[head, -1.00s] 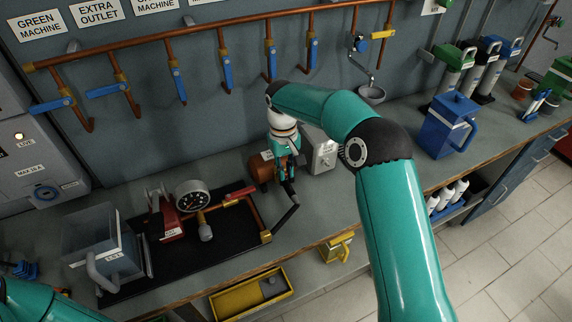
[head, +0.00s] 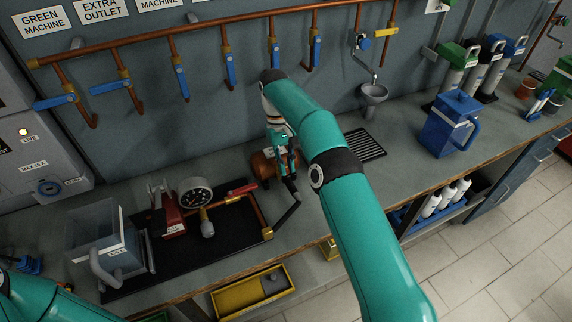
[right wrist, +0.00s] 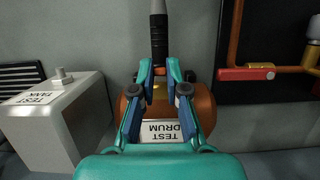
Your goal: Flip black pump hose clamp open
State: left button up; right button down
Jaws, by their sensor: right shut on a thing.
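My right gripper (head: 284,166) is over the small copper-coloured test drum (head: 262,166) on the bench. In the right wrist view, the fingers of the right gripper (right wrist: 157,90) close around a black, ridged, rod-like part (right wrist: 158,45) above the drum, which is labelled TEST DRUM (right wrist: 168,132). I cannot tell whether this part is the clamp or the hose end. A black bar (head: 286,215) slants beside the black mat. The red pump (head: 168,215) with a round gauge (head: 195,195) stands on that mat. My left arm shows at lower left; its gripper is out of view.
A grey test tank (right wrist: 62,110) stands beside the drum. A clear container (head: 98,235) stands on the black mat (head: 150,272). A yellow tray (head: 240,295) is below the bench front. Blue-handled valves (head: 182,84) hang from a copper pipe. A blue jug (head: 450,125) stands at right.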

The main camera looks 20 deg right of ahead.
aim_at(289, 180)
jog(key=shift+w, duration=0.1)
dwell(0.3)
jog(key=c, duration=1.2)
grip_release()
jog(key=shift+o, duration=0.2)
jog(key=shift+s+t, duration=0.3)
jog(key=shift+t, duration=0.3)
jog(key=shift+s+t, duration=0.25)
jog(key=shift+t, duration=0.35)
jog(key=shift+s+f+t+b, duration=0.3)
jog(key=shift+t+b, duration=0.5)
jog(key=shift+b, duration=0.15)
jog(key=t+b, duration=0.2)
jog(key=b, duration=0.3)
jog(key=s+f+t+b, duration=0.1)
jog(key=b, duration=0.4)
jog(key=shift+s+f+t, duration=0.1)
jog(key=shift+f+t, duration=0.05)
jog(key=shift+t, duration=0.25)
jog(key=v, duration=1.7)
jog(key=shift+s+d+r, duration=0.2)
jog(key=shift+d+r, duration=0.05)
jog(key=shift+d, duration=0.05)
